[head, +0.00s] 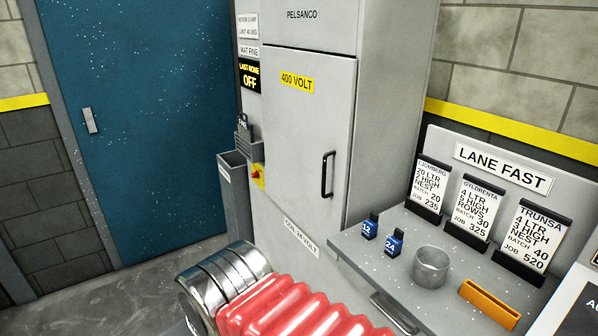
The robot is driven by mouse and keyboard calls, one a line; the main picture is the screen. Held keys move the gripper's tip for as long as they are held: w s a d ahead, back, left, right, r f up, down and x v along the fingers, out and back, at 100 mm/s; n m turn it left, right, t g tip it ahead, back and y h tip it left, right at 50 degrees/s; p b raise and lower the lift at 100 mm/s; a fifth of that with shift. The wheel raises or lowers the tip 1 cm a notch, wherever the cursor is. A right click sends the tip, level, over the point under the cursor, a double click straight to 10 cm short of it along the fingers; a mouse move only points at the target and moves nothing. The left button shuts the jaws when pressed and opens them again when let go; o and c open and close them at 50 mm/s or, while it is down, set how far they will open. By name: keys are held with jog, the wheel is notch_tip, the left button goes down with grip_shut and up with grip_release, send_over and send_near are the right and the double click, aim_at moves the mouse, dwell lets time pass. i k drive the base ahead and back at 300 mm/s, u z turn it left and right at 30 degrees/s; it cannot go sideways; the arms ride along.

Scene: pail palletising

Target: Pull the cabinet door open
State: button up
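The grey cabinet door (295,130) is shut flush in its cabinet (395,80) in the head view. It bears a yellow "400 VOLT" label near its top. A black vertical bar handle (324,175) sits at the right side of the door, and nothing touches it. A small red and yellow switch (258,175) is on the left side of the cabinet. My gripper is not in view, so I cannot see whether it is open or shut.
A grey bench (450,270) stands right of the cabinet, with two blue padlock-like tags (393,243), a metal cup (431,267), an orange block (490,303) and job cards (482,209). A blue door (150,110) is at left. A narrow grey bin (234,200) stands beside the cabinet.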

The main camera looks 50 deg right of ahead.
aim_at(308, 98)
jog(key=u, duration=0.15)
jog(key=i, duration=0.9)
jog(key=u, duration=0.2)
